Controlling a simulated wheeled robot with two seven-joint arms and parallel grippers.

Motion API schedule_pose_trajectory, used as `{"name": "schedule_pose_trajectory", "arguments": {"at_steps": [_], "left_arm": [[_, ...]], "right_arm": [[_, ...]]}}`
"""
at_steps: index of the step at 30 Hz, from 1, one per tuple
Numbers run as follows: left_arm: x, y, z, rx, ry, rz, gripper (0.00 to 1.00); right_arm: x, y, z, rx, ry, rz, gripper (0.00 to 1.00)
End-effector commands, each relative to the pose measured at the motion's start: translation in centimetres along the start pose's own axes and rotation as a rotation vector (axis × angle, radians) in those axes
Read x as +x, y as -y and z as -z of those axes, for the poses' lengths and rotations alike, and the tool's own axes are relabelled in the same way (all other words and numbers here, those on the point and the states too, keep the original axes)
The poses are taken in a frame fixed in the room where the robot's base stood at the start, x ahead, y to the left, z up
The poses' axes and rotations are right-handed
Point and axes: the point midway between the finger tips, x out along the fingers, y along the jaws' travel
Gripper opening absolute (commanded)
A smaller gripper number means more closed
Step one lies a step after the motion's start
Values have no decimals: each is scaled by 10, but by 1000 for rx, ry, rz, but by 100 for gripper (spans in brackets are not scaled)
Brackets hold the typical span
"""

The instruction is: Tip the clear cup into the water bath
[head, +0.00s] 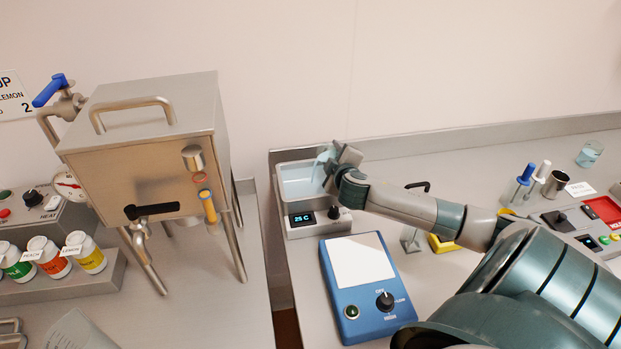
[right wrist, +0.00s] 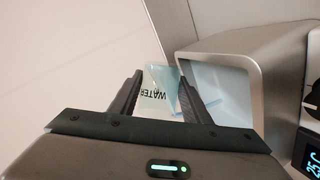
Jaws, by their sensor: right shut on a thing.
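The water bath (head: 299,163) is a grey metal box with a pale blue inside and a display reading 25 C. It fills the right of the right wrist view (right wrist: 262,75). My right gripper (head: 336,160) is over the bath's right rear part, shut on the clear cup (head: 324,156). The cup is pale blue, looks tilted over the bath and is partly hidden by the gripper. In the right wrist view the cup (right wrist: 166,76) shows between the fingers, with an upside-down WATER label there. I cannot tell whether liquid is flowing. My left gripper is out of view.
A blue scale-like device (head: 358,275) stands in front of the bath. A steel hopper (head: 150,150) stands on the left bench, across a gap. Another beaker with blue liquid (head: 589,155) is at the far right. The wall (head: 300,70) rises close behind the bath.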

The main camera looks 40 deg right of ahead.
Motion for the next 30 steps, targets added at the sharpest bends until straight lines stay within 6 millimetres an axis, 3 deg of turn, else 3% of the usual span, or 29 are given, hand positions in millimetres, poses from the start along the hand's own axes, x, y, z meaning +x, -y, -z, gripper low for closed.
{"name": "schedule_pose_trajectory", "arguments": {"at_steps": [30], "left_arm": [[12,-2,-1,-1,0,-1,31]], "right_arm": [[2,5,-2,-102,14,-44,19]]}}
